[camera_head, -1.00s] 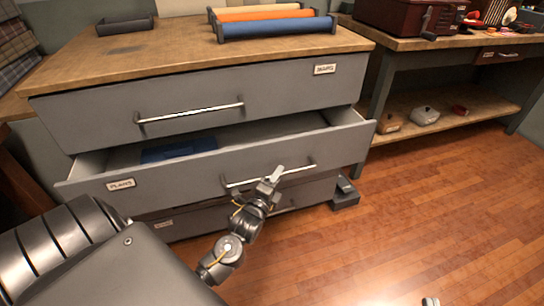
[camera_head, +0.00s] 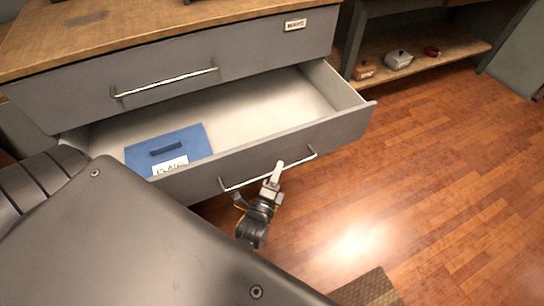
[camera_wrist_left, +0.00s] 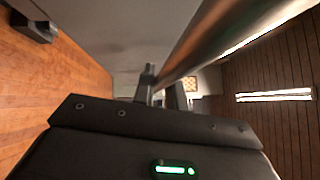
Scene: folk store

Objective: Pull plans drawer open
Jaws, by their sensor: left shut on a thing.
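The plans drawer (camera_head: 345,129) is the grey middle drawer of the cabinet, and it stands well open. Inside it lies a blue folder (camera_head: 190,143) with a label reading "PLANS". My left gripper (camera_head: 276,176) is shut on the silver bar handle (camera_head: 300,162) on the drawer front, right of the handle's middle. In the left wrist view the handle bar (camera_wrist_left: 215,38) runs large and diagonal past the fingers (camera_wrist_left: 163,92). My right gripper is not in view.
The closed upper drawer (camera_head: 255,60) with its own bar handle sits above. At right, a low shelf (camera_head: 435,57) holds small boxes. The wooden floor (camera_head: 430,190) at right is clear. A brown mat (camera_head: 370,290) shows at the bottom.

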